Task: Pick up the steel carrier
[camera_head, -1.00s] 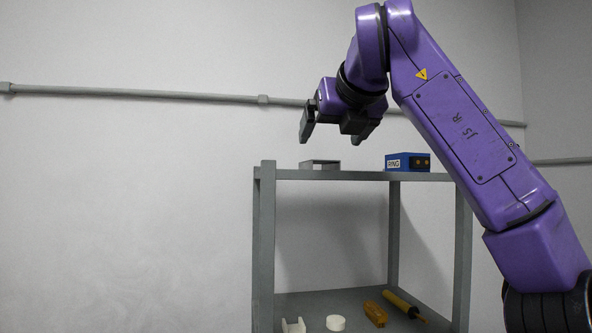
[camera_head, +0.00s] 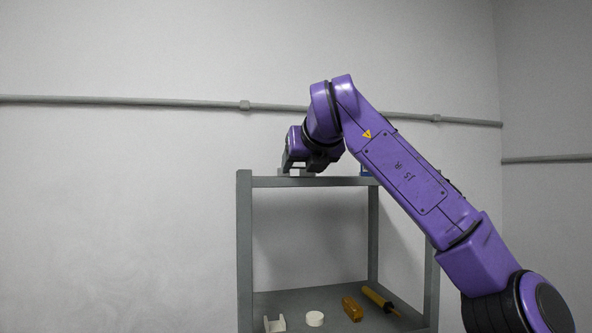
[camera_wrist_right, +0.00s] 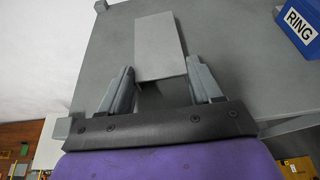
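The steel carrier (camera_wrist_right: 160,45) is a plain grey block on the top board of the grey rack. In the head view it is mostly hidden behind my right gripper (camera_head: 300,168), which is low over the rack top. In the right wrist view my right gripper (camera_wrist_right: 160,72) is open, with one finger on each side of the carrier's near end. Whether either finger touches it I cannot tell. My left gripper is not in view.
A blue box marked RING (camera_wrist_right: 296,25) stands on the same board, to the right. The grey rack (camera_head: 245,250) has a lower shelf with a white bracket (camera_head: 275,323), a white disc (camera_head: 314,319), an orange block (camera_head: 352,308) and a yellow-handled tool (camera_head: 378,298).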

